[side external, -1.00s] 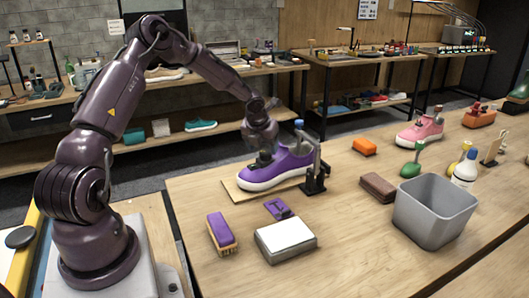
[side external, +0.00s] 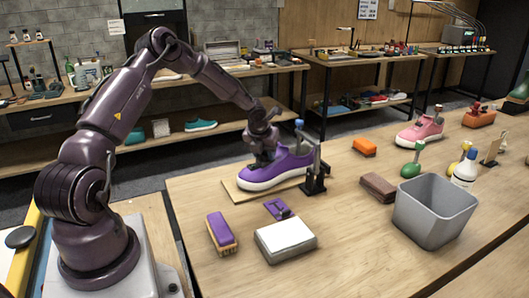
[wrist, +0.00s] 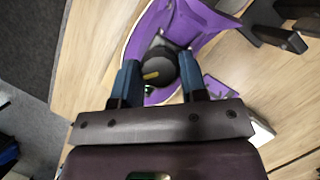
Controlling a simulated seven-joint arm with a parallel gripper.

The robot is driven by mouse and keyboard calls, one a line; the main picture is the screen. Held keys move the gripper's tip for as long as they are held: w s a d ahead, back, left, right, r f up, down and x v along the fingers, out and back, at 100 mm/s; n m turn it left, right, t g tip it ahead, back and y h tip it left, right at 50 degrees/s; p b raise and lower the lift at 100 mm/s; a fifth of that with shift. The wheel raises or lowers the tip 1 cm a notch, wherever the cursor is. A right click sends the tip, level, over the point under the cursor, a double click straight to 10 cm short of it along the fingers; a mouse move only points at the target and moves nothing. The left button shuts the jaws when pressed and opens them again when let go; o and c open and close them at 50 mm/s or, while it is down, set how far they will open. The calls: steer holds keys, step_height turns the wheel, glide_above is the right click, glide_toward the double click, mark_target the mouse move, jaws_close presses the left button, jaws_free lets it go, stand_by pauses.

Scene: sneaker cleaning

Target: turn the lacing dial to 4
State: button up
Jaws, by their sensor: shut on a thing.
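The purple sneaker (side external: 285,168) with a white sole stands on a wooden board (side external: 232,190) near the table's left edge. The dark round lacing dial (wrist: 158,68) sits on the sneaker and bears a yellow mark on its face. My gripper (wrist: 160,62) has its two blue fingers on either side of the dial and is shut on it. In the side external view my gripper (side external: 260,160) reaches down onto the sneaker's front part, and the dial is hidden there. I cannot read any numbers around the dial.
A dark clamp stand (side external: 314,180) stands close at the sneaker's right. A purple brush (side external: 221,232), a small purple piece (side external: 278,208) and a white-topped box (side external: 285,240) lie in front. A grey bin (side external: 435,212) and brown block (side external: 378,187) are to the right.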

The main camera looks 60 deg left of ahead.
steer(key=m+h, duration=0.1)
steer(key=m, duration=0.3)
steer(key=shift+s+a+m+t+h, duration=0.1)
steer(key=shift+a+m+t+h, duration=0.05)
steer(key=shift+m+t+h, duration=0.25)
steer(key=m+h, duration=0.2)
steer(key=m, duration=0.3)
steer(key=shift+a, duration=0.15)
steer(key=m+h, duration=0.1)
steer(key=m, duration=0.4)
steer(key=shift+a+h, duration=0.1)
steer(key=shift+h, duration=0.3)
steer(key=m+g, duration=0.1)
steer(key=m, duration=0.1)
steer(key=m+h, duration=0.1)
steer(key=m, duration=0.2)
steer(key=shift+a+g, duration=0.15)
steer(key=shift+g, duration=0.25)
steer(key=o, duration=0.9)
steer(key=shift+o, duration=0.2)
steer(key=shift+w, duration=0.2)
